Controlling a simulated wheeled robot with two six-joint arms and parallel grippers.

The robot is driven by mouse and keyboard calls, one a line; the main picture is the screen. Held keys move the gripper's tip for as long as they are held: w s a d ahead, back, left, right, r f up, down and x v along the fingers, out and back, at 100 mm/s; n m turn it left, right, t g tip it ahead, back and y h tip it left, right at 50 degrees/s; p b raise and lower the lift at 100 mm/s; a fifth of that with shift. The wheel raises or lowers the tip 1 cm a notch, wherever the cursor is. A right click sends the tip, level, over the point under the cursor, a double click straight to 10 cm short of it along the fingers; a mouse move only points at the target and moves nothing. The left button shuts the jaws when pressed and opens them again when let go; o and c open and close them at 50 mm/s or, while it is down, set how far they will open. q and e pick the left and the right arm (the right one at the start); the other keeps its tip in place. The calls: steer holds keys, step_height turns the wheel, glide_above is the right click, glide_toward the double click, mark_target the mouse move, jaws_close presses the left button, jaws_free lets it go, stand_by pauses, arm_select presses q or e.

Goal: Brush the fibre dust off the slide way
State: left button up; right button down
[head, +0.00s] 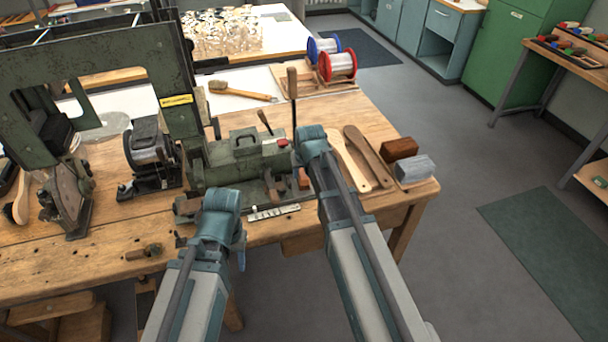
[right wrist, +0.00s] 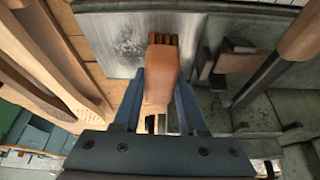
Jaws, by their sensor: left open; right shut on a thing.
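My right gripper (right wrist: 158,100) is shut on a brown wooden brush (right wrist: 162,72), seen from above in the right wrist view. In the head view the brush (head: 304,179) shows as a small reddish-brown piece beside the green machine (head: 235,158); my right wrist hides most of the gripper. My left gripper (head: 240,254) is open and appears empty in front of the bench's front edge; its fingers are barely visible.
Two wooden handle blanks (head: 368,158) lie right of my right arm, with a brown block (head: 400,148) and a grey block (head: 415,168) beyond. An upright wooden lever (head: 292,90) stands behind the machine. A long-handled brush (head: 240,92) lies on a white board.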

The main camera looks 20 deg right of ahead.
steer(key=shift+d, duration=0.1)
steer(key=shift+w+d, duration=0.15)
steer(key=shift+d, duration=1.7)
steer(key=shift+d, duration=0.1)
steer(key=shift+d+f, duration=0.1)
steer(key=shift+d, duration=1.6)
